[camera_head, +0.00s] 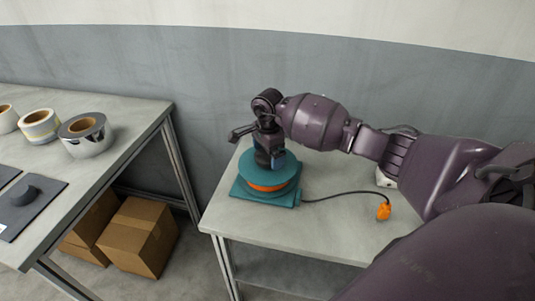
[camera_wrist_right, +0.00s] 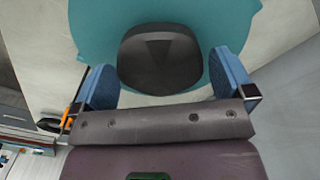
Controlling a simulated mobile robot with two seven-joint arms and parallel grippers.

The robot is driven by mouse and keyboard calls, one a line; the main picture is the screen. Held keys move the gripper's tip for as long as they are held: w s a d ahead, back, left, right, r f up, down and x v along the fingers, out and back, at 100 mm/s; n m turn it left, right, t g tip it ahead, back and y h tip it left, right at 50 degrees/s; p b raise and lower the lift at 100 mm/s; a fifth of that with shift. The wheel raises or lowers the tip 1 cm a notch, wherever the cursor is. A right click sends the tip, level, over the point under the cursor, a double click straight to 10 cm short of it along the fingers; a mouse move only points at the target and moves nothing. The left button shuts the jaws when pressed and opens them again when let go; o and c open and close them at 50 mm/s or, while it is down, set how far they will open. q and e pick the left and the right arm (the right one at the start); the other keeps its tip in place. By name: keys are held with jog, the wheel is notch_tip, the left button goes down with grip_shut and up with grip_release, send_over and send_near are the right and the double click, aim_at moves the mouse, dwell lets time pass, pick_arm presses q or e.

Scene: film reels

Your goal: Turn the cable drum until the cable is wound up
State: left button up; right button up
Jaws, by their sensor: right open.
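The cable drum (camera_head: 285,180) is a teal reel with an orange band, on a square teal base (camera_head: 243,191) on the right table. A black cable (camera_head: 340,193) runs from the base to an orange plug (camera_head: 383,211) lying on the table. My right gripper (camera_head: 271,160) points down over the drum's top. In the right wrist view its blue fingers (camera_wrist_right: 166,84) are apart, one on each side of a black knob (camera_wrist_right: 158,58) on the teal drum top (camera_wrist_right: 90,25). I cannot tell whether they touch it. My left gripper is out of view.
A second table (camera_head: 130,127) on the left bears several tape rolls (camera_head: 88,146) and dark mats, one with a dark knob-like piece (camera_head: 24,194). Cardboard boxes (camera_head: 139,237) stand on the floor between the tables. The right table's front (camera_head: 290,230) is clear.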

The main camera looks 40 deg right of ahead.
jog(key=shift+f, duration=0.25)
